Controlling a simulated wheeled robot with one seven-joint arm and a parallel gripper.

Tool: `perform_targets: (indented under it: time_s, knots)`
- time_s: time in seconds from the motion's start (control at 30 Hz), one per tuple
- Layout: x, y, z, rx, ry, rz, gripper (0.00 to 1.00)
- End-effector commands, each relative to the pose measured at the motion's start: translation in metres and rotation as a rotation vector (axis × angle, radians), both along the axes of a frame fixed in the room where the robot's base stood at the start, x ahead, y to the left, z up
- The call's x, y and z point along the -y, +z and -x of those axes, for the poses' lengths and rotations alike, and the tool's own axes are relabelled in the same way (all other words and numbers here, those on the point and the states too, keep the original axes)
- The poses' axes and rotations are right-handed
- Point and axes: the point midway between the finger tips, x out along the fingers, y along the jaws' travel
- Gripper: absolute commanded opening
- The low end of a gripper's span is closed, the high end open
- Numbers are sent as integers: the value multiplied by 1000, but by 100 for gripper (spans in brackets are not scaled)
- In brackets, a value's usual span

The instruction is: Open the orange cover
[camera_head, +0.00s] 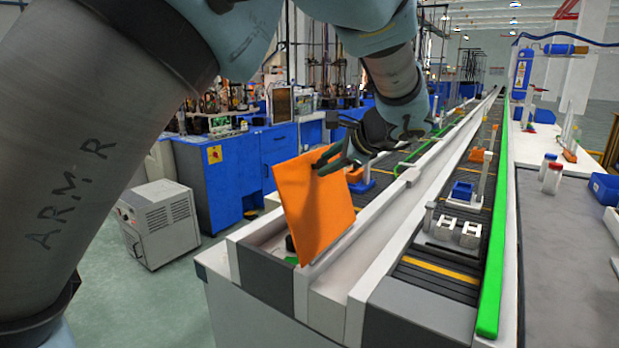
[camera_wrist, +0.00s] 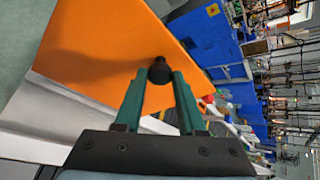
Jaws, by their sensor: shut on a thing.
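The orange cover (camera_head: 312,212) is a flat panel at the near end of the long bench. It stands tilted up steeply, with its lower edge at the bench's channel. In the wrist view the orange cover (camera_wrist: 105,45) fills the upper left, with a small dark round knob (camera_wrist: 159,71) at its edge. My gripper (camera_head: 325,163) is at the cover's upper right edge. In the wrist view my gripper (camera_wrist: 159,82) has its two green fingers on either side of the knob, shut on it. The knob is hidden in the head view.
A green rail (camera_head: 494,240) runs along the right line. Metal blocks (camera_head: 457,232) and a blue bin (camera_head: 463,192) sit on the dark conveyor. Small bottles (camera_head: 551,178) stand on the right table. A grey box unit (camera_head: 157,222) stands on the floor at left.

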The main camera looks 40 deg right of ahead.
Motion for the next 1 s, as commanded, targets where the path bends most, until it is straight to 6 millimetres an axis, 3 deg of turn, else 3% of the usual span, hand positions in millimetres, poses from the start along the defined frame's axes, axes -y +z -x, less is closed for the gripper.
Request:
perform_targets:
  time_s: [0.33,0.97,1.0]
  knots:
    - [9,-1,33,167,-2,-45,0]
    - [11,-1,40,207,0,-57,0]
    - [11,-1,40,207,0,-57,44]
